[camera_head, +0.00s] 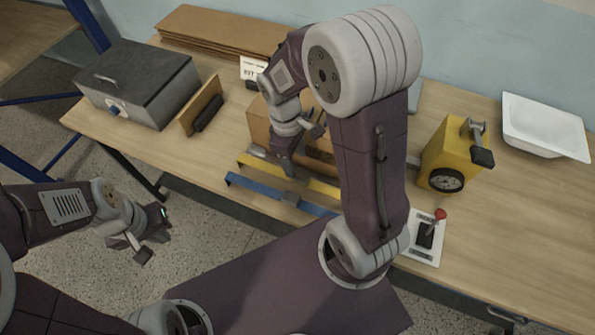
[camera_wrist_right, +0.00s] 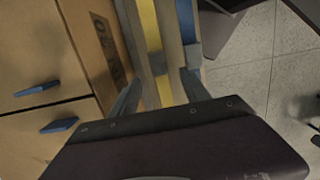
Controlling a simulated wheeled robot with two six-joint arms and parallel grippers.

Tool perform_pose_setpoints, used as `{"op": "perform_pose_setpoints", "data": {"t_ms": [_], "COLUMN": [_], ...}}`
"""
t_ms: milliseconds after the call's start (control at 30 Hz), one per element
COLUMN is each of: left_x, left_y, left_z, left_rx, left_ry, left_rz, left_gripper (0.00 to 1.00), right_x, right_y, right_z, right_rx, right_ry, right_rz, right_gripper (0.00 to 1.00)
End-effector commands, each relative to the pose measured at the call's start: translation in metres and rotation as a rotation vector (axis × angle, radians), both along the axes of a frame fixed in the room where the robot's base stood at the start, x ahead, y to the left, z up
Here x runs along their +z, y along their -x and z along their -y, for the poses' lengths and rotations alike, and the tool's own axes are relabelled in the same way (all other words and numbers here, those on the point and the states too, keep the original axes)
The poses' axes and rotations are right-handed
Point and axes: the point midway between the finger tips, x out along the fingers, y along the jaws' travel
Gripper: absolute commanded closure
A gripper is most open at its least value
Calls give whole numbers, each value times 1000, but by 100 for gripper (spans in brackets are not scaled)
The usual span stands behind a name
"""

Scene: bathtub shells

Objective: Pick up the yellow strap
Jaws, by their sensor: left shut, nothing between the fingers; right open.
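The yellow strap (camera_head: 325,188) lies along the front edge of the table beside a cardboard box, partly hidden by my right gripper. It also shows in the right wrist view (camera_wrist_right: 149,28), running lengthwise with grey edges and a grey piece across it. My right gripper (camera_head: 292,174) is open and points down over the strap. In the right wrist view its fingers (camera_wrist_right: 160,82) stand on either side of the yellow strip; contact cannot be told. My left gripper (camera_head: 150,243) is shut and empty, over the floor left of the table.
A blue strap (camera_head: 252,185) lies parallel in front of the yellow one. The cardboard box (camera_head: 258,122) stands close behind. A yellow device (camera_head: 445,153), a red-knobbed lever (camera_head: 427,236) and a white tray (camera_head: 545,128) are at right; a grey metal box (camera_head: 137,80) is at left.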

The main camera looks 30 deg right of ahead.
Motion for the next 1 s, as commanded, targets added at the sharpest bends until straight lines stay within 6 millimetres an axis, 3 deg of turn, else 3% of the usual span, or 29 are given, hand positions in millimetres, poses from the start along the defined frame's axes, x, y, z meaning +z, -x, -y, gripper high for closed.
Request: {"op": "perform_pose_setpoints", "data": {"t_ms": [200, 400, 633, 933, 1000], "left_x": [-2, -2, -5, -5, -5], "left_y": [0, 0, 0, 0, 0], "left_z": [0, 0, 0, 0, 0], "left_rx": [0, 0, 0, 0, 0], "left_ry": [0, 0, 0, 0, 0], "left_rz": [0, 0, 0, 0, 0], "left_gripper": [100, 100, 100, 100, 100], "right_x": [-32, -41, -81, -87, -87], "right_y": [4, 5, 7, 7, 7], "right_z": [3, 5, 12, 12, 12], "right_rx": [-3, -4, -3, -4, -4], "right_ry": [0, 0, 0, -2, -2], "right_rz": [-4, -1, -4, 1, 1], "right_gripper": [45, 45, 45, 45, 65]}}
